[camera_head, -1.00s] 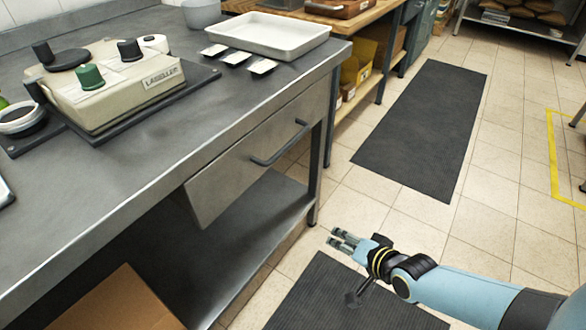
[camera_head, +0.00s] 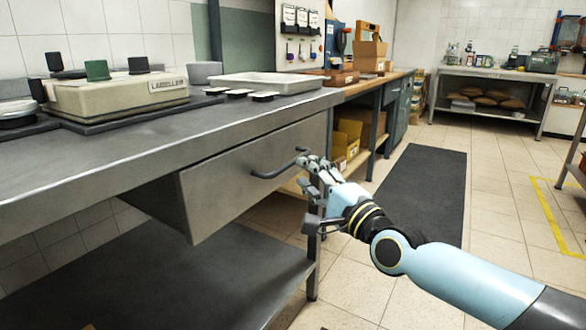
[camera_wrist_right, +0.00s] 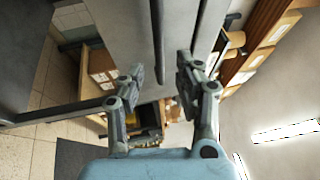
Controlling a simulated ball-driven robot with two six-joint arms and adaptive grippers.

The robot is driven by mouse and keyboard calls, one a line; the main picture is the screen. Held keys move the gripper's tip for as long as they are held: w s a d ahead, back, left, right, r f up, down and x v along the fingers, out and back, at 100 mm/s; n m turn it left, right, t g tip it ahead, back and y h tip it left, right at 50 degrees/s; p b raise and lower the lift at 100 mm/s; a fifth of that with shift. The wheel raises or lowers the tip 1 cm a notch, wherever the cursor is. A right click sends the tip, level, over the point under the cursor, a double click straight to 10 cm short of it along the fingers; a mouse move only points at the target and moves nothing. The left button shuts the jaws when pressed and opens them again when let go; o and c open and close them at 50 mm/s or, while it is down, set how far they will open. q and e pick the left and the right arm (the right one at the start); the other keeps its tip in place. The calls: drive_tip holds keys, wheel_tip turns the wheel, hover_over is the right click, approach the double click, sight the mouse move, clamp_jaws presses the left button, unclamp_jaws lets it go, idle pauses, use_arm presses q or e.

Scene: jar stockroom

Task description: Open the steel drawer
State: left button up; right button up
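The steel drawer (camera_head: 240,172) hangs under the grey workbench top, its front close below the bench edge. Its dark bar handle (camera_head: 275,172) runs along the front. My right gripper (camera_head: 314,168) is at the far right end of the handle, with its fingers spread. In the right wrist view my right gripper (camera_wrist_right: 160,68) is open and empty. The dark handle bar (camera_wrist_right: 158,42) shows ahead, between the two fingertips in the picture. I cannot tell whether a finger touches it. My left gripper is not in view.
A labeller machine (camera_head: 120,97) and a pale tray (camera_head: 265,82) stand on the bench top (camera_head: 60,165). A steel lower shelf (camera_head: 200,270) lies below the drawer. Beyond is a wooden-topped bench with yellow bins (camera_head: 346,135). The floor mat (camera_head: 425,185) area is clear.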

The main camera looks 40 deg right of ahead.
sight(293, 163)
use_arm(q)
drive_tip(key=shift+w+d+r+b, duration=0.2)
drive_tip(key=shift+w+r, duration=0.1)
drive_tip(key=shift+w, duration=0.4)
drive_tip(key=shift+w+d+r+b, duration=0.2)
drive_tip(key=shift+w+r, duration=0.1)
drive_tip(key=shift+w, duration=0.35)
use_arm(e)
drive_tip(key=shift+w+r, duration=0.25)
drive_tip(key=shift+w, duration=1.15)
drive_tip(key=shift+w+r, duration=0.2)
drive_tip(key=shift+w, duration=1.2)
clamp_jaws()
drive_tip(key=shift+f, duration=0.1)
